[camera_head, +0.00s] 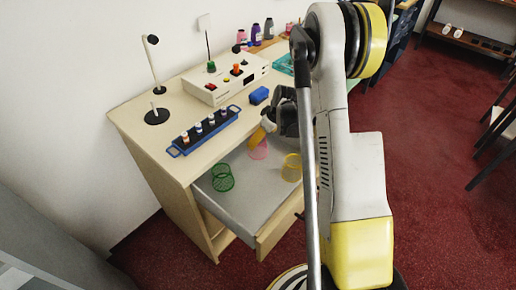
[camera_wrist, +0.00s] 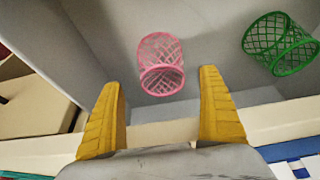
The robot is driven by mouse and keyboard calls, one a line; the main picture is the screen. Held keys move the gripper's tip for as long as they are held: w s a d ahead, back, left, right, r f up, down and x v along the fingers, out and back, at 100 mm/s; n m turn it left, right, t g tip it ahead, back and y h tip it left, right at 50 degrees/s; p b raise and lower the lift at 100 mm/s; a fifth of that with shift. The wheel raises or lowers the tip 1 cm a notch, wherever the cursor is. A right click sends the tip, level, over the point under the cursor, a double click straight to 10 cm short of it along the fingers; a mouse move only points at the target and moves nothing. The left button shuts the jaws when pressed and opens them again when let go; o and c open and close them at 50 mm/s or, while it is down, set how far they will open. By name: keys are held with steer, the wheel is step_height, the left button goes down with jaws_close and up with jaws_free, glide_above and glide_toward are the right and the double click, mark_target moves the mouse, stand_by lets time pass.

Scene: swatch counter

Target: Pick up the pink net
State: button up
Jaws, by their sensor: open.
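The pink net (camera_wrist: 161,52) is a small mesh cup in the open grey drawer (camera_head: 230,196). In the wrist view it shows upper middle, beyond and between my two yellow fingertips. My gripper (camera_wrist: 161,95) is open and nothing is between its fingers. In the head view the pink net (camera_head: 258,152) is partly hidden behind my gripper (camera_head: 266,127), which hangs over the back part of the drawer. I cannot tell the exact gap between the fingers and the net.
A green mesh cup (camera_head: 223,178) stands left of the pink net and a yellow one (camera_head: 292,168) right of it, both in the drawer.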

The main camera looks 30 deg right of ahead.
steer(key=b+x, duration=0.1)
steer(key=x, duration=0.3)
steer(key=shift+a+f+b, duration=0.1)
steer(key=shift+a+b, duration=0.05)
steer(key=shift+b, duration=0.25)
steer(key=shift+s, duration=0.1)
steer(key=c, duration=0.9)
